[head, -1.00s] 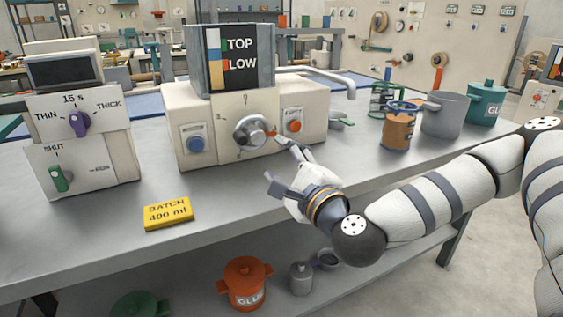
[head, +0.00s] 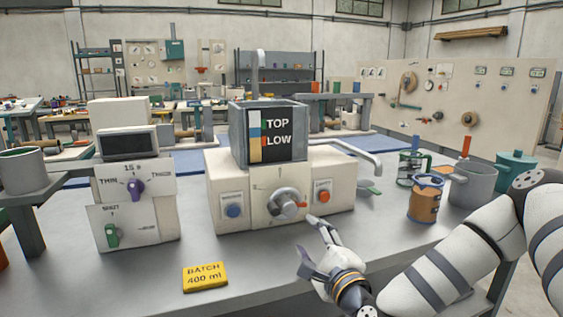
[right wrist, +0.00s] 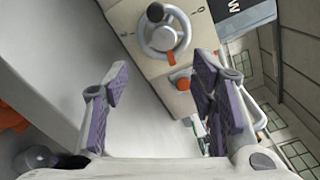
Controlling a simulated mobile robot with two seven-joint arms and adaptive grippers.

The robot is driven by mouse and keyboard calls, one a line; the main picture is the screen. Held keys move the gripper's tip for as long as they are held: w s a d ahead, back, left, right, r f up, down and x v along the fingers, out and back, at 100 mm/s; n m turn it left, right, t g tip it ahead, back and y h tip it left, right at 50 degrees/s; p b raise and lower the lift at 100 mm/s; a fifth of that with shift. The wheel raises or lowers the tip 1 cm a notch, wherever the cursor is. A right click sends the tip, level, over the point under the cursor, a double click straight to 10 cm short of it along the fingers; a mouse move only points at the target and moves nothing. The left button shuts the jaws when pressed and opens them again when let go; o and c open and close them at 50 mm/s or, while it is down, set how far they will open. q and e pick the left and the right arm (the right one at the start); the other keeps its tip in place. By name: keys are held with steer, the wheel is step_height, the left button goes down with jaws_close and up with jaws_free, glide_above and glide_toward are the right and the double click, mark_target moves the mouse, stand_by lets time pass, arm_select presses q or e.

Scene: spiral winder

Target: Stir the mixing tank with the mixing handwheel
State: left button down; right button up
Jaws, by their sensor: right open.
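The mixing handwheel (head: 285,203) is a grey wheel with a red marker, on the front of the cream machine. It also shows at the top of the right wrist view (right wrist: 178,35), with a dark knob on it. The mixing tank (head: 238,137) is the grey box on top of the machine, with a TOP/LOW gauge on its front. Its inside is hidden. My right gripper (head: 307,245) is open and empty, in front of and to the lower right of the handwheel, apart from it. Its two purple-padded fingers stand wide apart in the right wrist view (right wrist: 160,82). My left gripper is out of view.
A blue button (head: 232,210) and an orange button (head: 323,197) flank the handwheel. A control box (head: 137,215) with purple and green knobs stands left. A yellow batch card (head: 205,277) lies in front. An orange-brown can (head: 425,201) and grey pot (head: 474,186) stand right.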

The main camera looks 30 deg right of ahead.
mark_target(291, 210)
steer(key=shift+w+r+b, duration=0.15)
steer(key=shift+w+r, duration=0.05)
steer(key=shift+w, duration=0.3)
steer(key=shift+w+r+b, duration=0.15)
steer(key=shift+w+r, duration=0.05)
steer(key=shift+w, duration=0.25)
steer(key=x, duration=0.4)
steer(key=b+x, duration=0.1)
steer(key=x, duration=0.4)
steer(key=shift+d+f, duration=0.2)
steer(key=shift+d, duration=0.05)
steer(key=shift+w+d+r, duration=0.1)
steer(key=shift+w+d, duration=0.05)
steer(key=shift+w, duration=0.35)
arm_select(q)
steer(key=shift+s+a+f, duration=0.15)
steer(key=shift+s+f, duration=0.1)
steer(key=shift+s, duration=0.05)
arm_select(e)
steer(key=c, duration=1.1)
